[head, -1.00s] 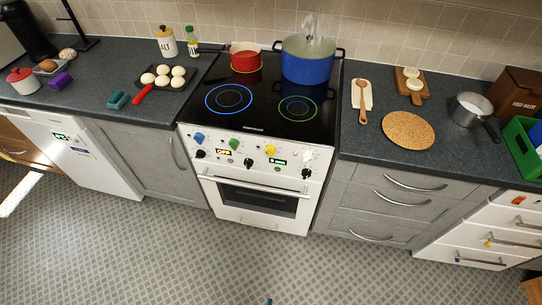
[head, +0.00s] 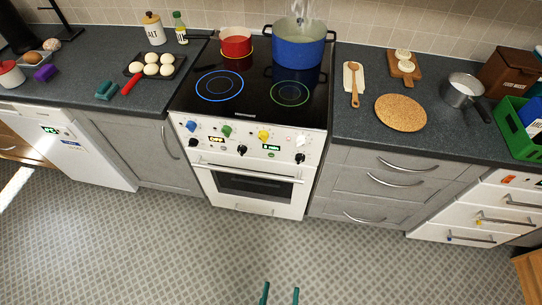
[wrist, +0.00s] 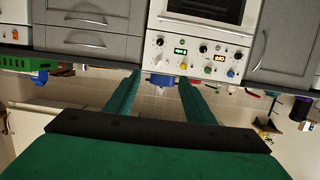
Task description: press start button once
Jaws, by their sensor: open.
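The white oven's control panel (head: 245,136) has coloured and black knobs and two lit displays, one reading OFF (head: 216,140) and one green (head: 271,147). The panel also shows upside down in the wrist view (wrist: 197,57). At the left, a white dishwasher (head: 75,150) has a lit display (head: 49,130) on its upper front. No label marking a start button is readable. My gripper (head: 280,294) shows as two teal fingertips at the bottom of the head view, open and empty, apart from the oven. In the wrist view its fingers (wrist: 158,82) are spread, pointing towards the panel.
A blue pot (head: 298,48) and a red pan (head: 235,43) stand on the hob. A muffin tray (head: 133,75), a cork mat (head: 401,112) and a saucepan (head: 463,90) are on the counters. The patterned floor (head: 180,250) before the oven is clear.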

